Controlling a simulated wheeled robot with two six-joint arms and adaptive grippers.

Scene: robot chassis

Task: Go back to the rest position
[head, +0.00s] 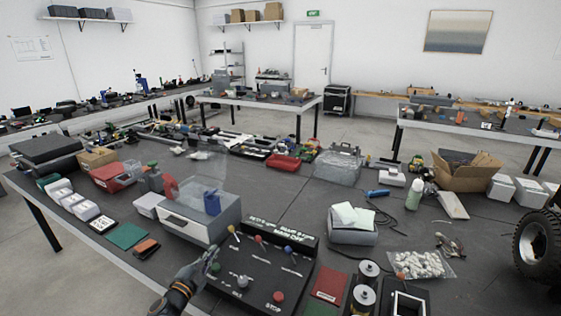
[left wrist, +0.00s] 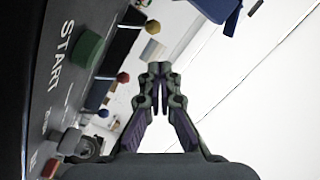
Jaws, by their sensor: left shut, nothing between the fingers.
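My left gripper (head: 212,254) is at the bottom of the head view, at the left edge of a black control panel (head: 255,270). In the left wrist view its two fingers (left wrist: 160,70) meet at the tips, with nothing between them. The panel carries a green button (head: 216,268) and a red button (head: 278,297) by the word STOP. The left wrist view shows the green button (left wrist: 88,48) beside the word START, to the left of the fingers and apart from them. My right gripper is in neither view.
A grey box with a clear cover (head: 190,228) stands just behind the gripper. A green mat (head: 126,236) and an orange-black device (head: 146,248) lie to its left. Metal cylinders (head: 368,270), a red booklet (head: 329,284) and a bag of white pieces (head: 420,265) lie right of the panel.

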